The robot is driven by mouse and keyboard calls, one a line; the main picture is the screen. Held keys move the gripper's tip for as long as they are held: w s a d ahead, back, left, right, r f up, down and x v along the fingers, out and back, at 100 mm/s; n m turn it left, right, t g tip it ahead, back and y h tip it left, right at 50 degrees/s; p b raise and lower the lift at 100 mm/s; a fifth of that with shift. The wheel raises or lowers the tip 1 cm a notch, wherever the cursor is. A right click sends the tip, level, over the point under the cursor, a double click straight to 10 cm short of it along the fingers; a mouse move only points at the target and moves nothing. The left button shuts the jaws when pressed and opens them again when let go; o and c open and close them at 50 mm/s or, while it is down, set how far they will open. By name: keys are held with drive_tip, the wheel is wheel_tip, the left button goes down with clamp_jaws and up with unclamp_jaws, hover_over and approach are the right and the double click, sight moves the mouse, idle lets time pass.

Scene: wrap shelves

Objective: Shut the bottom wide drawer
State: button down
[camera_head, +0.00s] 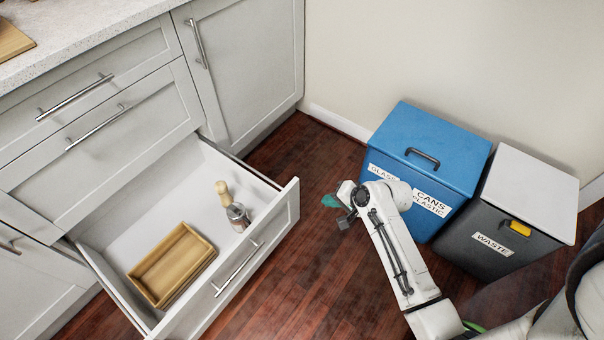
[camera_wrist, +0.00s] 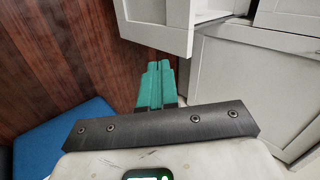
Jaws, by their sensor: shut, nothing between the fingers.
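The bottom wide drawer (camera_head: 140,219) is pulled well out of the white cabinet in the head view. Its front panel (camera_head: 279,238) has a long metal bar handle (camera_head: 237,270). Inside lie a wooden tray (camera_head: 135,277) and a small grinder-like item with a wooden top (camera_head: 222,190). My gripper (camera_head: 331,201), with teal fingers, is shut and empty, to the right of the drawer front and apart from it. In the wrist view the teal fingers (camera_wrist: 156,84) are together, and part of the drawer's white front (camera_wrist: 152,24) shows beyond them.
A blue bin (camera_head: 428,145) and a grey waste bin (camera_head: 530,190) stand by the wall at the right. Two closed drawers (camera_head: 110,125) sit above the open one. Dark wooden floor (camera_head: 300,275) is clear between the drawer and my arm.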

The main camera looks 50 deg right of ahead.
drive_tip(key=d+r+m, duration=0.1)
drive_tip(key=d+m, duration=0.1)
drive_tip(key=b, duration=0.3)
approach(295, 186)
wheel_tip(295, 186, down, 4)
drive_tip(key=w, duration=0.1)
drive_tip(key=w+b, duration=0.1)
drive_tip(key=w, duration=0.1)
drive_tip(key=shift+a+f+t, duration=0.15)
drive_tip(key=shift+a+t, duration=0.05)
drive_tip(key=shift+t, duration=0.1)
drive_tip(key=shift+w, duration=0.45)
drive_tip(key=shift+w, duration=0.1)
